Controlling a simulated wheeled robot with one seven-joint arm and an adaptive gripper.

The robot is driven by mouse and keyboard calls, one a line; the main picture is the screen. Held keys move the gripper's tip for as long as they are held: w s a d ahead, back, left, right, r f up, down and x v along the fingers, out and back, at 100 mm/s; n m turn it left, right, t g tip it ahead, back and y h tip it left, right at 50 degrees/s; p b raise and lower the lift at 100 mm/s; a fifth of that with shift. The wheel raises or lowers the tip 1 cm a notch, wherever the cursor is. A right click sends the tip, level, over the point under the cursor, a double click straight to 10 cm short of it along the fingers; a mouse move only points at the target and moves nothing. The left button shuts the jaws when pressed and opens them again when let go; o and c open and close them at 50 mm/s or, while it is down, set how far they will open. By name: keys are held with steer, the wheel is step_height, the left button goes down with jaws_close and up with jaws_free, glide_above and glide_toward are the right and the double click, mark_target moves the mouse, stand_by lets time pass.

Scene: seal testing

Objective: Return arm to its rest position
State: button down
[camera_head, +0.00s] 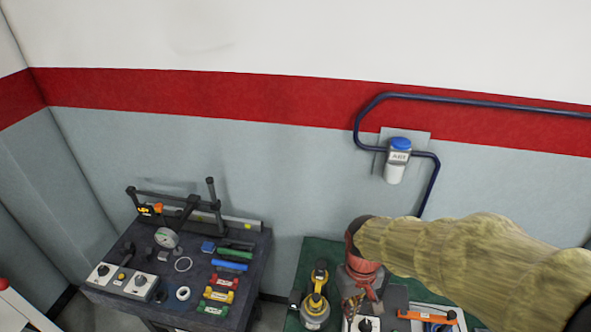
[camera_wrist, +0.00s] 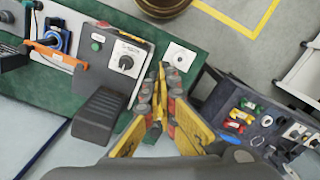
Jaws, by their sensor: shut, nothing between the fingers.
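My arm (camera_head: 470,258), in a tan padded sleeve, reaches in from the right in the head view and ends above the green table (camera_head: 318,254). My gripper (camera_wrist: 165,75) shows in the wrist view with its yellow fingers together and nothing between them. It is over the green table (camera_wrist: 203,36), near a grey control box (camera_wrist: 116,58) with a black knob and a small white knob plate (camera_wrist: 180,56). I cannot tell how high the fingertips are above them. In the head view the gripper is small and partly hidden by the wrist.
A dark workbench (camera_head: 116,299) at left holds a gauge (camera_head: 166,238), coloured tools and knob boxes. A yellow-and-black device (camera_head: 316,303) stands on the green table near my wrist. A blue pipe and a blue-capped filter (camera_head: 397,160) are on the wall behind.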

steer(key=s+d+r+m+t+b, duration=0.1)
steer(key=s+d+m+t+b, duration=0.2)
steer(key=b, duration=1.2)
steer(key=s+d+t, duration=0.2)
steer(key=s+t, duration=0.1)
steer(key=s, duration=0.2)
steer(key=shift+d+r, duration=0.25)
steer(key=shift+r, duration=0.15)
